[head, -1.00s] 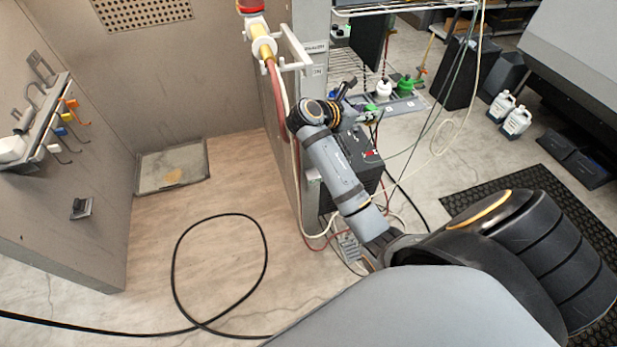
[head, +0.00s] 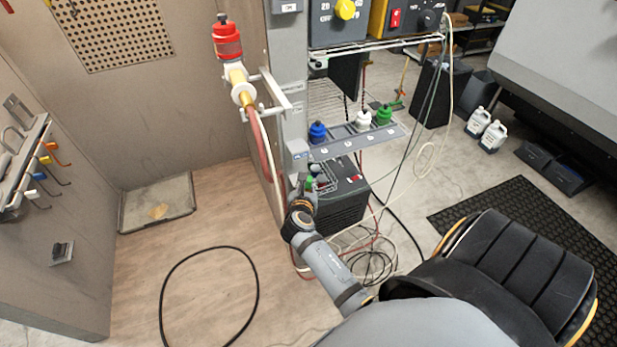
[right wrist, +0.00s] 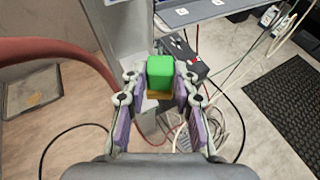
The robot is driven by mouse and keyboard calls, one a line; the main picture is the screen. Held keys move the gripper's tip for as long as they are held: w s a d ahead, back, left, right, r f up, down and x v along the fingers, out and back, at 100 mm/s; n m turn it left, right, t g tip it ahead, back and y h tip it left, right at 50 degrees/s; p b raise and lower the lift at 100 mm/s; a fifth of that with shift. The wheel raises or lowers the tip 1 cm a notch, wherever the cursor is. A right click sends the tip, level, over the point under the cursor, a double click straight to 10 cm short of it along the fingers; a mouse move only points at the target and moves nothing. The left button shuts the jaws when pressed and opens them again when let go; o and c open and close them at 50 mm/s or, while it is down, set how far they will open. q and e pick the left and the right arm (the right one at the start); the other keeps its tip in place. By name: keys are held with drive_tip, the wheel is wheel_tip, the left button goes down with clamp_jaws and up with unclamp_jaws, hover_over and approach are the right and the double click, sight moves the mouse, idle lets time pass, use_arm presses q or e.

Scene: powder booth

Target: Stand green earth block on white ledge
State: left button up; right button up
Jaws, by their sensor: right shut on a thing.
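My right gripper (right wrist: 158,88) is shut on the green block (right wrist: 160,71), which stands up between its fingers in the right wrist view. A yellow-orange patch shows just below the block there. In the head view the right gripper (head: 308,190) and the small green block (head: 309,182) are beside the grey post, below the numbered shelf. I cannot pick out a white ledge with certainty. My left gripper is not in view.
A numbered grey shelf (head: 338,151) carries blue, white and green-topped bottles. A black box (head: 349,207) stands below it. Cables lie on the floor. The booth floor at left is mostly open.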

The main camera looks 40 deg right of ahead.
drive_tip(key=shift+w+f, duration=0.1)
drive_tip(key=shift+w, duration=0.3)
drive_tip(key=shift+w+d+b, duration=0.1)
drive_tip(key=shift+w+b, duration=0.2)
drive_tip(key=shift+b, duration=0.2)
drive_tip(key=shift+w+d+f+b, duration=0.15)
drive_tip(key=shift+w+d+b, duration=0.1)
drive_tip(key=shift+w+b, duration=0.4)
drive_tip(key=w+b, duration=0.2)
drive_tip(key=w, duration=0.1)
drive_tip(key=w+d+b, duration=0.1)
drive_tip(key=shift+w+f+b, duration=0.25)
drive_tip(key=shift+f+b, duration=0.1)
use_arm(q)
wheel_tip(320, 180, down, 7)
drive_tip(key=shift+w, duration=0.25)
use_arm(e)
drive_tip(key=shift+f, duration=0.9)
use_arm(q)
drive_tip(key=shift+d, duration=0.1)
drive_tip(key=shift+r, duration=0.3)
use_arm(e)
drive_tip(key=shift+s+f, duration=0.1)
drive_tip(key=shift+f, duration=0.2)
